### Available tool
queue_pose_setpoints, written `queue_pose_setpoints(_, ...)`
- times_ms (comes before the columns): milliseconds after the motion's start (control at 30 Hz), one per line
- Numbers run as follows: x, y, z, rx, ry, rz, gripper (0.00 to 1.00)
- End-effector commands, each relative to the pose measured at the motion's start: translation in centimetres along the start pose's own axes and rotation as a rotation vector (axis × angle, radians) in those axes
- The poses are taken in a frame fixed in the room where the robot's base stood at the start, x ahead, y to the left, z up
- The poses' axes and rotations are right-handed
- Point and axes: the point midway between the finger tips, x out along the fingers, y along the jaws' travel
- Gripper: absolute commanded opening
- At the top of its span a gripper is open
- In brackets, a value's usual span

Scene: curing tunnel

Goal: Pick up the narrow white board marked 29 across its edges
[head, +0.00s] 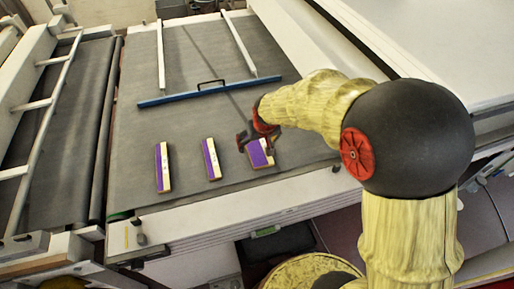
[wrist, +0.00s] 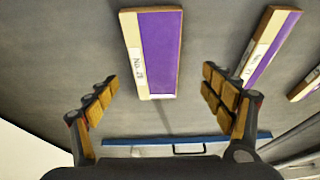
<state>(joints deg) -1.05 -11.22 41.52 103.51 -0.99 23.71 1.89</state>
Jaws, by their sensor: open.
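The board with a label that seems to read No. 29 (wrist: 160,45) lies flat on the dark belt. It is purple with a pale strip along one side and tan edges. In the head view it is the rightmost board (head: 259,154), partly hidden by my gripper (head: 256,138). In the wrist view my gripper (wrist: 160,92) is open and empty. Its fingers stand apart to either side of the board's near end, which lies a little beyond the tips. The fingers appear above the board, not touching it.
Two similar boards, a middle one (head: 211,159) and a left one (head: 162,167), lie in a row on the belt (head: 190,115). A blue bar (head: 210,91) with a black handle crosses the belt behind them. A white ledge (head: 240,211) runs along the front.

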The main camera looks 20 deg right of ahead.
Motion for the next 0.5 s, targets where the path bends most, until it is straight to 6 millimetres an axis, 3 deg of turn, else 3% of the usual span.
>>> queue_pose_setpoints(500, 5.8, 0.8, 0.0, 0.000, -0.001, 0.000, 0.82)
